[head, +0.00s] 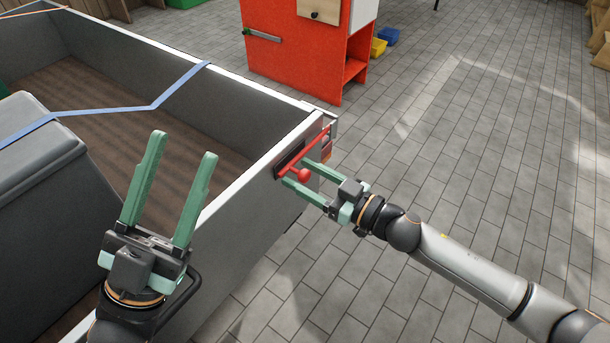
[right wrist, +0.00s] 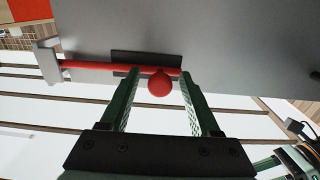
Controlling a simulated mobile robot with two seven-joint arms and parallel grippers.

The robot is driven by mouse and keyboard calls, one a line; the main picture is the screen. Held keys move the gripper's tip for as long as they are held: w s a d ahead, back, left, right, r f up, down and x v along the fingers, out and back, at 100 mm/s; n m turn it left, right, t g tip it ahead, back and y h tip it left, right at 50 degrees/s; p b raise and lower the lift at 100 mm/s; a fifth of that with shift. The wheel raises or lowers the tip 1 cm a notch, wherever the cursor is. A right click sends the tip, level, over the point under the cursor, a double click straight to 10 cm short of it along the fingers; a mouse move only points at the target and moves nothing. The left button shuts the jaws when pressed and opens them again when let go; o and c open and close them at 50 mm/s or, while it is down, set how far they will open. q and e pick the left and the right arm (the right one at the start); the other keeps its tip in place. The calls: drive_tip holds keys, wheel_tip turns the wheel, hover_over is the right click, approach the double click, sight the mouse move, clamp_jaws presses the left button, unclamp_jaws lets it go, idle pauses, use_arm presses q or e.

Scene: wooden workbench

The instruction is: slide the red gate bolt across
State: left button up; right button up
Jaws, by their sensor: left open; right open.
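The red gate bolt (head: 317,151) is mounted on the outer side of a grey trailer-like box, near its corner. Its red ball knob (head: 304,175) sticks out toward my right gripper (head: 305,174). In the right wrist view the knob (right wrist: 160,84) sits between the two open green fingers (right wrist: 160,80), apart from both as far as I can tell. The red rod (right wrist: 95,66) crosses a dark plate (right wrist: 146,58) and reaches a pale bracket (right wrist: 47,62) at the left. My left gripper (head: 181,148) is open and empty, over the box's near side.
The grey box wall (head: 250,180) stands behind the bolt. A grey case (head: 45,180) and a blue strap (head: 125,110) lie at the left. A red cabinet (head: 290,60) stands beyond the box. The paved floor (head: 460,140) at right is largely clear.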

clamp_jaws()
idle(0.5)
idle(0.9)
